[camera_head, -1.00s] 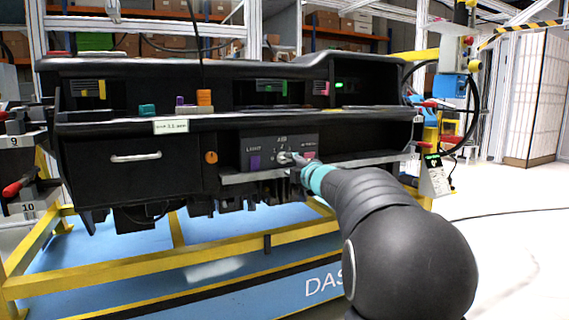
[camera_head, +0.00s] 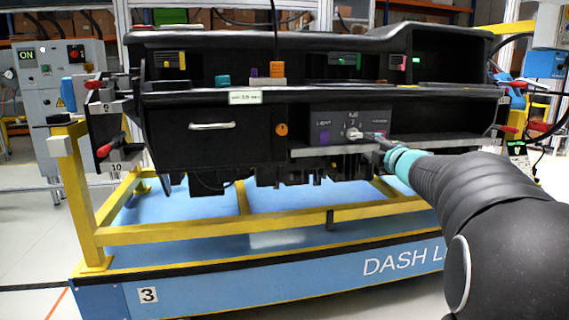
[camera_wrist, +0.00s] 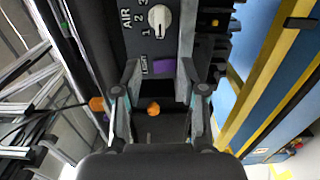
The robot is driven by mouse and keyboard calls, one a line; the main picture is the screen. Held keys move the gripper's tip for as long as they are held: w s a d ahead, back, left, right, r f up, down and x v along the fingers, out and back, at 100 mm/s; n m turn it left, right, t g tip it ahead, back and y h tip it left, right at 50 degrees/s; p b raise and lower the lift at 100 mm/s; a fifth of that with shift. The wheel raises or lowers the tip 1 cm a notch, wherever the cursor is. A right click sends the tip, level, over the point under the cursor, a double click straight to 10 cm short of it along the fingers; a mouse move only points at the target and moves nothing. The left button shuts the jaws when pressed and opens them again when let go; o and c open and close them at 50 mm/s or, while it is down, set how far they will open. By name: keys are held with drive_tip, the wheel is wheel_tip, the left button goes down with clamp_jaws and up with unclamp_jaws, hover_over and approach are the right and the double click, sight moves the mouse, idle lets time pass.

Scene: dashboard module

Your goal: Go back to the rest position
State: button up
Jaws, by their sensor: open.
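My gripper (camera_head: 376,138) shows in the head view just right of the white AIR knob (camera_head: 353,133) on the dashboard's control panel (camera_head: 325,119). In the wrist view my gripper (camera_wrist: 161,75) has its two fingers spread apart with nothing held between them. The AIR knob (camera_wrist: 160,18) is ahead of the fingertips there. The purple LIGHT switch (camera_wrist: 165,67) and an orange knob (camera_wrist: 153,109) show between the fingers. Whether the fingertips touch the panel cannot be told.
The black dashboard (camera_head: 190,115), with a handled drawer (camera_head: 212,140), sits on a yellow frame (camera_head: 260,232) over a blue base (camera_head: 200,295). A grey cabinet (camera_head: 50,90) stands at the left. Open floor (camera_head: 35,240) shows at lower left.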

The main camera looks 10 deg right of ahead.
drive_tip(key=s+d+f+m+g+h, duration=0.35)
drive_tip(key=d+f+m+h, duration=0.25)
drive_tip(key=d+f+m, duration=0.25)
drive_tip(key=s+a+f+m+g+h+p, duration=0.1)
drive_tip(key=s+a+f+m+g, duration=0.3)
drive_tip(key=s+f+m+g, duration=0.45)
drive_tip(key=s+a+f+m+g+y+p, duration=0.1)
drive_tip(key=s+a+f+m+y+p, duration=0.1)
drive_tip(key=s+a, duration=0.75)
drive_tip(key=s+a+f+m+g+y+p, duration=0.1)
drive_tip(key=s+a+f+y, duration=0.15)
drive_tip(key=s+a, duration=0.7)
drive_tip(key=s+a+r+n+t+y+p, duration=0.1)
drive_tip(key=s+a+r+y+p, duration=0.1)
drive_tip(key=s+a+r, duration=0.2)
drive_tip(key=s+a, duration=0.3)
drive_tip(key=shift+r+n+t+p, duration=0.2)
drive_tip(key=shift+n+t+p, duration=0.1)
drive_tip(key=shift+p, duration=0.05)
